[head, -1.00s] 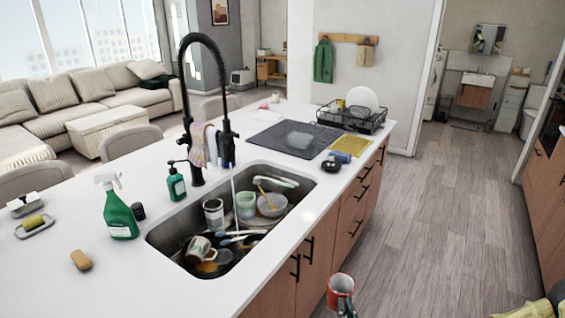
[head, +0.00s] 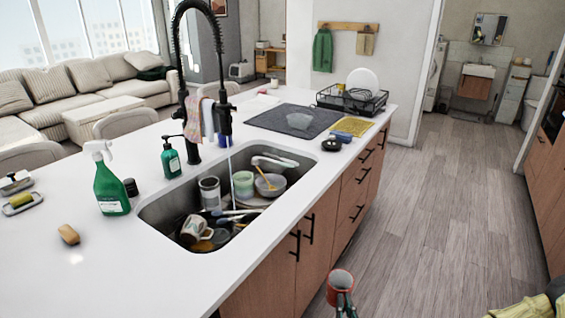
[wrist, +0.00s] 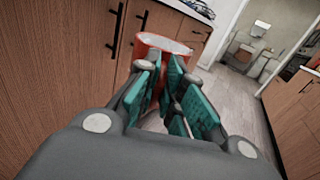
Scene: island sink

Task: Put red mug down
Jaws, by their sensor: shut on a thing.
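The red mug (head: 340,281) is near the bottom of the head view, in front of the island's wooden cabinet fronts and over the floor. My gripper (head: 344,300) is shut on it. In the wrist view, the red mug (wrist: 162,45) sits just beyond the teal finger pads of my gripper (wrist: 170,85), with its pale rim showing. The fingers hide its lower part, so how they grip it is not clear.
The white island counter (head: 120,265) stands left of the mug. Its sink (head: 165,212) holds piled dishes under running water. A green spray bottle (head: 111,185), a drying mat (head: 280,120) and a dish rack (head: 352,100) stand on it. Much of the near counter is clear.

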